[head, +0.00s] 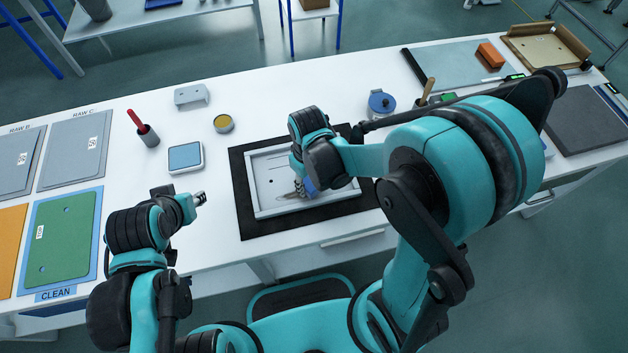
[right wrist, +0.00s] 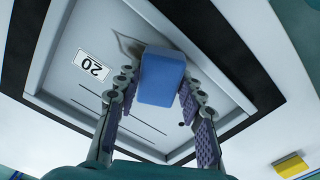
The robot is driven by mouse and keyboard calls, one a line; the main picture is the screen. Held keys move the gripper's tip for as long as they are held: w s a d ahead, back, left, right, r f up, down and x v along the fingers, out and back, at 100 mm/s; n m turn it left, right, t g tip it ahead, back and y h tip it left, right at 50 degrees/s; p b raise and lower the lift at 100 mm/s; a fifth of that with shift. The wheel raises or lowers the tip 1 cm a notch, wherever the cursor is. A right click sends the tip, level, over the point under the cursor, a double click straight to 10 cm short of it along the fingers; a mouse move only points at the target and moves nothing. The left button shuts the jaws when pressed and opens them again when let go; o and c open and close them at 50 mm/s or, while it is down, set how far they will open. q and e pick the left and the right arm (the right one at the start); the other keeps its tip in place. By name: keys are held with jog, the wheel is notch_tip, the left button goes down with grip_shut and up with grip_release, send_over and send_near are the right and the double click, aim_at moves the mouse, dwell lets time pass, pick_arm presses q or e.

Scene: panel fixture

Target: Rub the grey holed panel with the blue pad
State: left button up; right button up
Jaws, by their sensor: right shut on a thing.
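The grey holed panel (head: 268,186) lies in a light frame on a black mat (head: 240,190) at the table's front middle. In the right wrist view the panel (right wrist: 85,95) shows a "20" label, thin slots and a dark brownish smudge beside the pad. My right gripper (head: 304,187) is shut on the blue pad (right wrist: 162,78), over the panel's near right part. The pad is at or just above the panel; I cannot tell if it touches. My arm hides the panel's right side in the head view. My left gripper (head: 199,199) is empty left of the mat; its finger gap is unclear.
A green panel (head: 62,240) lies at CLEAN. A blue-lidded pot (head: 381,103) stands behind my right arm.

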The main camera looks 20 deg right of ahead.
aim_at(275, 199)
jog(key=shift+a+f, duration=0.15)
jog(key=shift+a, duration=1.35)
jog(key=shift+a+b, duration=0.3)
jog(key=shift+a, duration=1.55)
jog(key=shift+a+b, duration=0.3)
jog(key=shift+a, duration=1.35)
notch_tip(275, 199, up, 6)
jog(key=p, duration=0.4)
jog(key=shift+p, duration=0.4)
notch_tip(275, 199, up, 3)
jog(key=shift+p, duration=1.15)
